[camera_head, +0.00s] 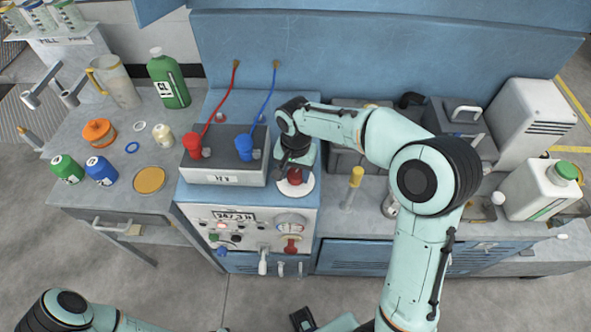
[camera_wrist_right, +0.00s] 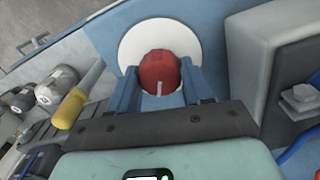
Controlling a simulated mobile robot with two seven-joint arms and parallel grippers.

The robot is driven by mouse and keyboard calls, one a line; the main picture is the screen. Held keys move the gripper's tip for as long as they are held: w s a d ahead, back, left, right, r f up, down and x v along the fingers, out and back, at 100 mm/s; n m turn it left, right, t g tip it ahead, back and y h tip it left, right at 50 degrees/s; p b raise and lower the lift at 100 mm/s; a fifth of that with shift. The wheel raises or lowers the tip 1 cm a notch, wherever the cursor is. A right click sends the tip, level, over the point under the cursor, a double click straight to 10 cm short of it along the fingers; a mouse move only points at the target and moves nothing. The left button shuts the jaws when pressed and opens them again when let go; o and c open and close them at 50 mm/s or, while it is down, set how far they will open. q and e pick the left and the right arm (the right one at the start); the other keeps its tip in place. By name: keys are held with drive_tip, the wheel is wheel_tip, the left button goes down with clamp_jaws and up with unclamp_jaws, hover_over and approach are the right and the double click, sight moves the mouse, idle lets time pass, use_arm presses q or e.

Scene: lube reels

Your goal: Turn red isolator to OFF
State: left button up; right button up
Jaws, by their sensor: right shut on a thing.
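A small white mark shows on the knob. The white plate (camera_wrist_right: 135,43) lies behind it. No OFF lettering is legible. Only part of my left arm shows at the bottom left; its gripper is not in view.
A dark box with red (camera_head: 193,143) and blue (camera_head: 244,147) terminals stands left of the knob. A yellow-handled tool (camera_head: 356,177) stands to the right. Bottles and tins crowd the left bench.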

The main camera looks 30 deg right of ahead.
sight(296, 173)
drive_tip(key=n, duration=0.3)
drive_tip(key=shift+r+n+p, duration=0.1)
drive_tip(key=shift+n+p, duration=0.2)
drive_tip(key=shift+n, duration=0.1)
drive_tip(key=n, duration=0.3)
drive_tip(key=shift+n, duration=0.3)
use_arm(q)
drive_tip(key=w+r, duration=0.1)
drive_tip(key=r+p, duration=0.1)
drive_tip(key=r, duration=0.1)
drive_tip(key=shift+w+p, duration=0.3)
drive_tip(key=shift+w, duration=0.05)
use_arm(e)
drive_tip(key=n, duration=0.6)
drive_tip(key=shift+n, duration=0.6)
drive_tip(key=o, duration=1)
drive_tip(key=shift+o, duration=0.2)
use_arm(q)
drive_tip(key=shift+w+r+p, duration=0.75)
drive_tip(key=shift+r+p, duration=0.05)
drive_tip(key=shift+r, duration=0.15)
use_arm(e)
wheel_tip(296, 173, up, 13)
drive_tip(key=shift+r, duration=0.15)
